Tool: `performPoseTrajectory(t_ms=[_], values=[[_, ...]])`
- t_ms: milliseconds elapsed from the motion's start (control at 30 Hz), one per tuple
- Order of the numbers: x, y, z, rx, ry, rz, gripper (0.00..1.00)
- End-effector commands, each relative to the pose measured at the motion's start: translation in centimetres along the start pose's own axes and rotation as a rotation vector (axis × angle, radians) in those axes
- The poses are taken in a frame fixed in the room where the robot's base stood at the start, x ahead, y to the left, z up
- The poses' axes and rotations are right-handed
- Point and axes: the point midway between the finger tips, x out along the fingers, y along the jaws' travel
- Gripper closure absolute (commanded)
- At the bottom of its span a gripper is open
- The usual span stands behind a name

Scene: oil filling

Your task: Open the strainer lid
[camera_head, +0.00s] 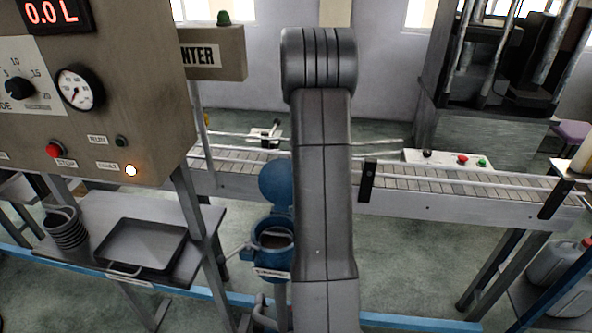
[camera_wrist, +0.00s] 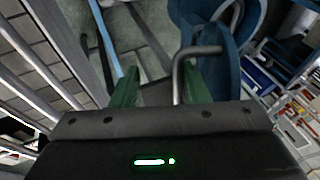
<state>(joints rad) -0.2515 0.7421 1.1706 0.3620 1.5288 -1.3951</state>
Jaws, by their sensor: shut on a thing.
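The blue strainer (camera_head: 272,238) stands below the conveyor in the head view. Its round blue lid (camera_head: 275,182) is raised above the body, and the open mouth shows beneath it. My arm hides the right side of both. A blue part of the strainer (camera_wrist: 222,20) is just beyond the handle. My gripper is hidden behind my arm in the head view.
A conveyor (camera_head: 440,185) runs behind the strainer. A control panel (camera_head: 95,95) stands at the left above a shelf with a grey tray (camera_head: 140,245) and stacked dark rings (camera_head: 66,228). Grey jugs (camera_head: 560,265) stand at the far right.

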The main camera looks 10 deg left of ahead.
Motion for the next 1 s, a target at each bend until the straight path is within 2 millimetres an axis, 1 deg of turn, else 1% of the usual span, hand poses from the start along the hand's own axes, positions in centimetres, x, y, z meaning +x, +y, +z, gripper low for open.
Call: performPoseTrajectory(t_ms=[333, 467, 567, 800, 900, 1000], values=[[-0.4, 0.2, 0.0, -0.001, 0.000, 0.012, 0.69], [-1.2, 0.2, 0.0, -0.001, 0.001, 0.014, 0.69], [-2.8, 0.2, 0.0, -0.002, 0.001, 0.017, 0.69], [-8.3, 0.0, 0.0, -0.002, 0.001, 0.014, 0.69], [-10.3, -0.1, -0.1, -0.001, 0.000, 0.011, 0.69], [-11.9, -0.1, 0.0, 0.000, 0.001, 0.009, 0.69]])
